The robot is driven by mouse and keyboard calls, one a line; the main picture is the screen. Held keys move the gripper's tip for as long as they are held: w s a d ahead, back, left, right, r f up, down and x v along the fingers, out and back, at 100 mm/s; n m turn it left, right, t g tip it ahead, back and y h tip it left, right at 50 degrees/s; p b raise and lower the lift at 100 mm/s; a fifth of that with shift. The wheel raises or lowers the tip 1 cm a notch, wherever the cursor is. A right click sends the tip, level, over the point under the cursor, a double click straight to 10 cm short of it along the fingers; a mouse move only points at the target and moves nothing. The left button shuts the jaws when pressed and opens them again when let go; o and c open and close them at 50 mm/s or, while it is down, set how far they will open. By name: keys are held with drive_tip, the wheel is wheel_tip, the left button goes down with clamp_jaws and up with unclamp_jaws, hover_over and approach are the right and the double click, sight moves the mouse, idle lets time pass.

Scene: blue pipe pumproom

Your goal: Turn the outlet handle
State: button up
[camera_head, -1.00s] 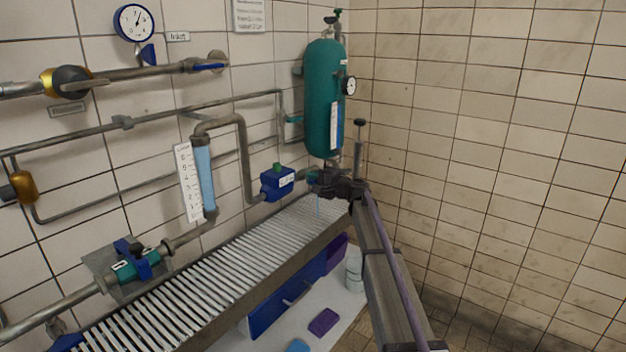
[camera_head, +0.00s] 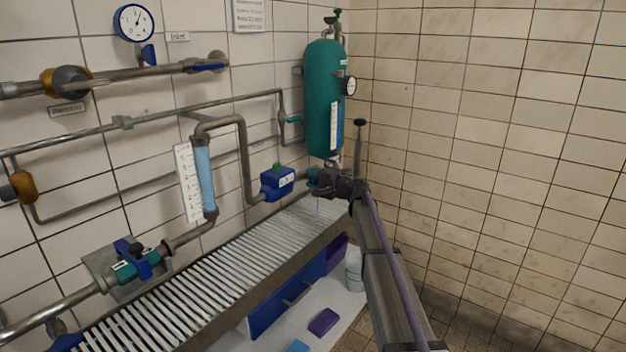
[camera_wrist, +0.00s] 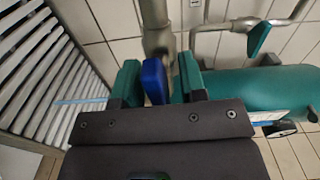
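The blue outlet handle (camera_wrist: 154,82) shows in the wrist view as a flat blue lever in front of a grey metal pipe. My gripper (camera_wrist: 160,82) has its two teal fingers on either side of it. The left finger lies close to the handle; a narrow gap shows at the right finger, so the gripper looks open around the handle. In the head view my gripper (camera_head: 322,182) is at the pipe end below the green tank, and it hides the handle there.
The green tank (camera_head: 323,100) stands just above my gripper, with a gauge on its side. A blue box (camera_head: 277,182) sits on the pipe to the left. Tiled walls are behind and to the right.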

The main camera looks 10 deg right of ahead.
drive_tip(key=v, duration=1)
drive_tip(key=shift+s+d, duration=0.25)
drive_tip(key=shift+s, duration=0.05)
drive_tip(key=s+a+f+n+g+h, duration=0.25)
drive_tip(key=s+f, duration=0.25)
drive_tip(key=s, duration=0.4)
drive_tip(key=s+a+f+n+g+h, duration=0.15)
drive_tip(key=s+f+g, duration=0.25)
drive_tip(key=s, duration=0.4)
drive_tip(key=s+a+f+n+g+h, duration=0.25)
drive_tip(key=s+f, duration=0.25)
drive_tip(key=s, duration=0.4)
drive_tip(key=s+f+n+g+h, duration=0.3)
drive_tip(key=s+h, duration=0.4)
drive_tip(key=s, duration=1.4)
wheel_tip(320, 180, up, 16)
drive_tip(key=w+m+p, duration=0.1)
drive_tip(key=w+p, duration=0.1)
drive_tip(key=p, duration=1.4)
drive_tip(key=shift+a+g+y, duration=0.2)
drive_tip(key=shift+g+y, duration=0.15)
drive_tip(key=shift+g, duration=0.05)
drive_tip(key=shift+f, duration=0.15)
